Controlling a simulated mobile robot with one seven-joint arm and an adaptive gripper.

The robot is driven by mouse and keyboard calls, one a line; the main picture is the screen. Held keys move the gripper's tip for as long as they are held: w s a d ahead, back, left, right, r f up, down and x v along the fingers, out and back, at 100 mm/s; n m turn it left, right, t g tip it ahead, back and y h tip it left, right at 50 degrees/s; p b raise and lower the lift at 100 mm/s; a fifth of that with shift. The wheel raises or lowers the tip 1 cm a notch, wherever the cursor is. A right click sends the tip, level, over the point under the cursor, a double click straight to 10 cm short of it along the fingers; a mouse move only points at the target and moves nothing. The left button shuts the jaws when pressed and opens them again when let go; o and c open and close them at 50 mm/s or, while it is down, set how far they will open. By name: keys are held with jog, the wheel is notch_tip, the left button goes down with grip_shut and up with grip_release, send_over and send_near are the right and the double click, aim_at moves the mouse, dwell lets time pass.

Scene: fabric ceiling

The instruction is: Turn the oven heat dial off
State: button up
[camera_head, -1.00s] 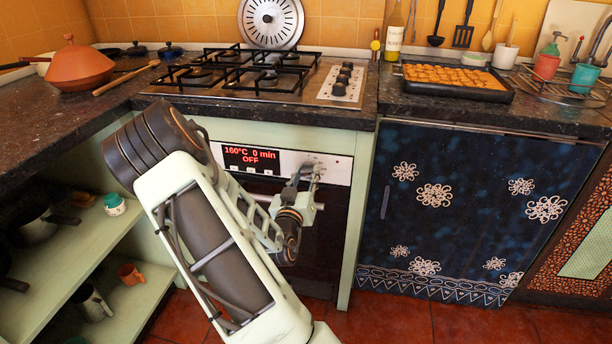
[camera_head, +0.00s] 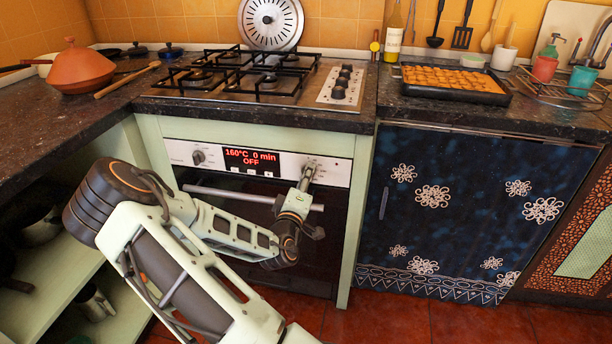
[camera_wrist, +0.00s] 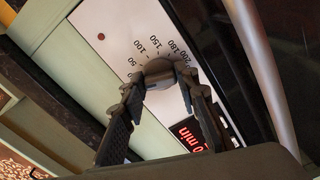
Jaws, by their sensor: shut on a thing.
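The oven heat dial (camera_wrist: 158,70) is a grey round knob on the white control panel (camera_wrist: 115,40), with printed numbers around it, among them 100, 150, 180 and 200. My gripper (camera_wrist: 163,86) is shut on the dial, one finger on each side of it. In the head view my gripper (camera_head: 306,176) reaches up to the right end of the oven panel and hides most of the dial. The oven display (camera_head: 252,162) reads 160°C, 0 min, OFF in red. Which number the dial points to is hard to tell.
A second knob (camera_head: 199,157) sits left of the display. The oven door's handle bar (camera_head: 225,195) runs just below the panel, close to my gripper. The worktop edge and hob (camera_head: 240,85) are above. A dark blue flowered cabinet (camera_head: 460,200) stands to the right.

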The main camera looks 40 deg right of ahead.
jog(key=shift+n+p, duration=0.3)
jog(key=shift+n, duration=1.7)
jog(key=o, duration=1.1)
jog(key=shift+o, duration=0.2)
jog(key=v, duration=1.2)
